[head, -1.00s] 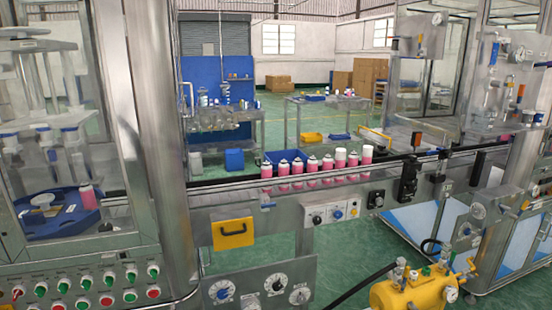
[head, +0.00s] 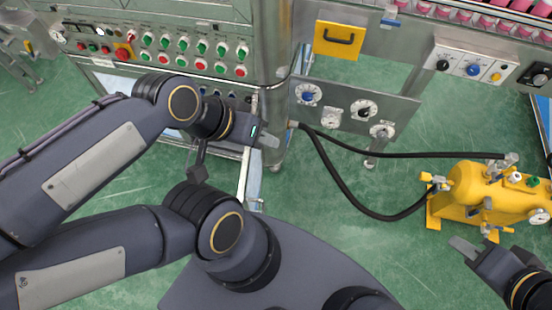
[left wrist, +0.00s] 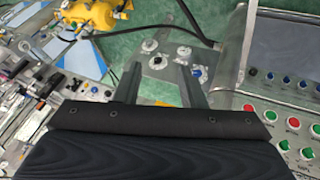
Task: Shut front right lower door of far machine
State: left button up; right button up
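The machine with the button panel (head: 190,50) stands at the upper left of the head view. Below its right corner, a narrow pale metal door edge (head: 244,178) stands out toward me, seen nearly edge-on, so the door looks ajar. My left arm hides much of the machine's lower front. My left gripper (head: 268,141) is beside the top of this edge; I cannot tell whether they touch. In the left wrist view its two fingers (left wrist: 160,88) are apart with nothing between them. My right gripper (head: 478,243) is open and empty at the lower right.
A yellow tank (head: 495,190) with black hoses (head: 345,185) stands on the floor to the right. A dial panel (head: 345,112) and a conveyor with pink cans (head: 480,14) are beyond.

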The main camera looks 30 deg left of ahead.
aim_at(250, 187)
jog(key=i+l+u, duration=0.15)
jog(key=u, duration=1.45)
jog(key=l+u, duration=0.2)
jog(key=l, duration=0.25)
